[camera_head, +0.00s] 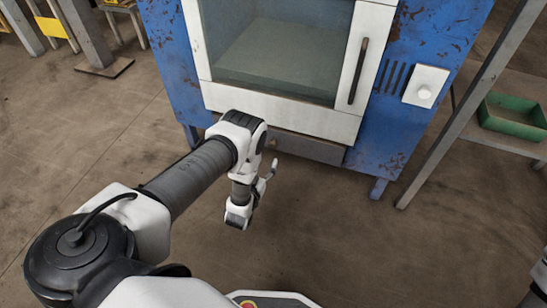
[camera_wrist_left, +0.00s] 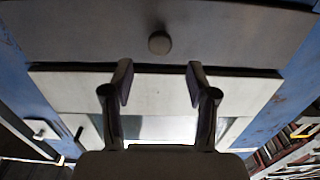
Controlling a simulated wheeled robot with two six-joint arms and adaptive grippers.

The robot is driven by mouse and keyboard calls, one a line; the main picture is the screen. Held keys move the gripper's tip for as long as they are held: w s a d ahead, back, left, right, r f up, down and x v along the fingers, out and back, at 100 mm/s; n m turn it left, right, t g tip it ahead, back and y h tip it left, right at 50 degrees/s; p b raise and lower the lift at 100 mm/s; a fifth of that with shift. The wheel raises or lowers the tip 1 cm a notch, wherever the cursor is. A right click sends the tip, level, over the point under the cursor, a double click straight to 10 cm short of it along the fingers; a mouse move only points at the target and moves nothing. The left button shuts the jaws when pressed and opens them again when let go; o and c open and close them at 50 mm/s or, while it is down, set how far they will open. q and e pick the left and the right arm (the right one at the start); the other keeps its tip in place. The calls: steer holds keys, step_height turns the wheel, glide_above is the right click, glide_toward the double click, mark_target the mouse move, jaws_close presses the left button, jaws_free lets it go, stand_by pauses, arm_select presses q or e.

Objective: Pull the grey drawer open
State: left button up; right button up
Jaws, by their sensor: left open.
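The grey drawer (camera_head: 310,148) is a low panel beneath the white-framed door of the blue machine, and looks shut. My left arm hides its left part in the head view. In the left wrist view, the grey drawer (camera_wrist_left: 80,32) fills the top, with a dark round knob (camera_wrist_left: 159,43) in its middle. My left gripper (camera_head: 268,174) is low in front of the drawer. In the left wrist view, the left gripper (camera_wrist_left: 159,76) is open and empty, its fingers apart. The knob lies beyond the fingertips, not between them.
The blue machine (camera_head: 420,50) has a glass-windowed door with a dark vertical handle (camera_head: 358,71). A green tray (camera_head: 515,115) sits on a shelf at right, behind a slanted metal post (camera_head: 450,115). The floor (camera_head: 350,235) before the machine is clear.

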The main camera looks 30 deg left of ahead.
mark_target(272, 146)
arm_select(q)
steer(key=b+x, duration=0.2)
steer(key=x, duration=0.4)
steer(key=shift+w+b, duration=0.15)
steer(key=shift+b, duration=0.25)
steer(key=shift+w+a+r, duration=0.1)
steer(key=shift+w, duration=0.35)
jaws_close()
